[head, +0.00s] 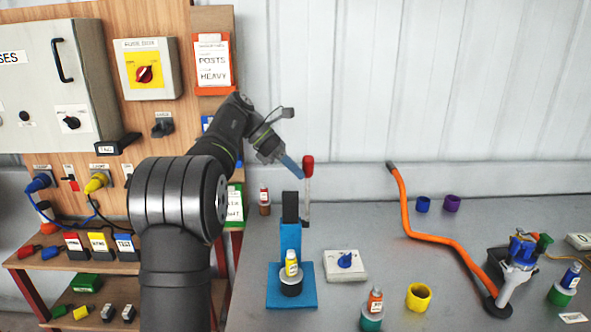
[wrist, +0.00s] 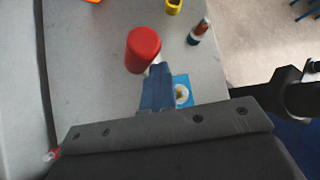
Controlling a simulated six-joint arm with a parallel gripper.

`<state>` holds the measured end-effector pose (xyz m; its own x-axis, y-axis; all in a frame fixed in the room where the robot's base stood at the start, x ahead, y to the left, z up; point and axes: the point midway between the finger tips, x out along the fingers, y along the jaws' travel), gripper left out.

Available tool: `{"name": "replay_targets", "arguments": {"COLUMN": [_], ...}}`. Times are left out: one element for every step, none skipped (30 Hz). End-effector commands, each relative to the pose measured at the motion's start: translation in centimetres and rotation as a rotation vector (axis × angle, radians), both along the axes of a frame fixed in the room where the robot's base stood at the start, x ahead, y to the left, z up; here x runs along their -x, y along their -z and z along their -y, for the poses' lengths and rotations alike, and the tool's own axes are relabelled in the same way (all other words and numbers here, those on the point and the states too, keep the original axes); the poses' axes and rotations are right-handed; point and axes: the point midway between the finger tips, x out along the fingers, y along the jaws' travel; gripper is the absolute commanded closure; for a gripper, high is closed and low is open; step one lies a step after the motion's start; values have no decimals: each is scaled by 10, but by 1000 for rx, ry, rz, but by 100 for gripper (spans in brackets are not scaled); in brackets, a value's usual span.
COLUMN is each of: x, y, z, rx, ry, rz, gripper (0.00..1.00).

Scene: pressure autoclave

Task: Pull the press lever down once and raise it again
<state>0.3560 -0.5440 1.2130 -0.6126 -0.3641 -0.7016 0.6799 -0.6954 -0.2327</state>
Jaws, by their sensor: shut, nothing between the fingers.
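The press (head: 291,238) is a blue column on a blue base plate, with a dark head at its top. Its lever (head: 308,190) stands upright on the right side of the column, a pale rod with a red knob (head: 308,161) on top. A bottle with a yellow label (head: 291,262) stands in a dark holder on the base plate. My gripper (head: 296,170) is shut and empty, its blue fingertips just left of the red knob. In the wrist view the red knob (wrist: 143,49) shows just beyond the fingertips (wrist: 157,85); whether they touch cannot be told.
A white box with a blue knob (head: 345,263) sits right of the press. A wooden panel with switches (head: 150,18) stands at left. The back wall is behind the bench.

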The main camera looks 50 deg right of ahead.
Motion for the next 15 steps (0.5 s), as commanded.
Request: {"name": "replay_targets", "arguments": {"x": [-4, -3, -1, 1, 2, 4, 6, 7, 9, 11, 12, 6, 2, -2, -7], "y": [-2, -1, -1, 1, 1, 3, 3, 4, 5, 6, 6, 7, 6, 6, 5], "z": [-4, -7, -11, -15, -18, -22, -25, -28, -32, -35, -38, -37, -37, -36, -37], "rx": [11, 9, 7, 5, 3, 1, 0, -3, -5, -6, -6, -6, -6, -7, -8], "ry": [-15, -15, -14, -12, -10, -7, -5, -3, -2, 1, 2, 2, 2, 3, 3], "rz": [11, 10, 9, 8, 6, 5, 4, 3, 1, 1, 0, 0, 0, 0, -1], "gripper": [100, 100, 100, 100, 100, 100, 100, 100, 100, 100, 100, 100, 100, 100, 100]}}
